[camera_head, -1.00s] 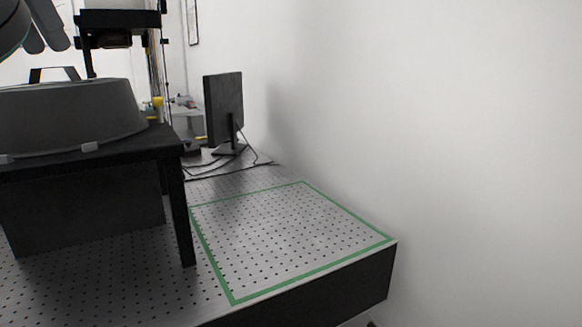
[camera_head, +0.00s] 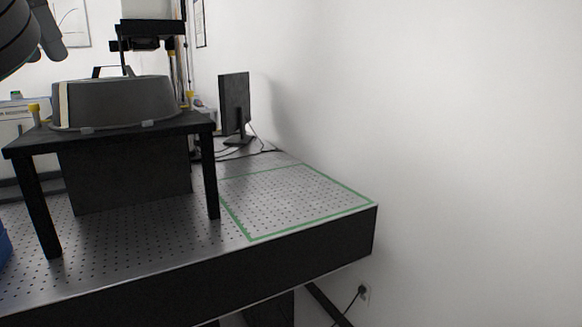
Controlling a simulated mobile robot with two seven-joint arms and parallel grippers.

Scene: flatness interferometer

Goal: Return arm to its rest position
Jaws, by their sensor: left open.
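My left gripper (camera_head: 50,38) shows at the top left corner, with its grey fingers apart and nothing between them. It is in the air, above and left of a grey round cover (camera_head: 118,100) with a black handle on top. The cover sits on a black stand (camera_head: 180,126) with black legs. My right gripper is not in view.
The stand is on a perforated optical table (camera_head: 130,240). A green taped rectangle (camera_head: 310,222) marks an empty area at its right end. A black monitor (camera_head: 234,103) stands behind. A black instrument (camera_head: 148,32) rises behind the cover. A white wall (camera_head: 430,120) bounds the right.

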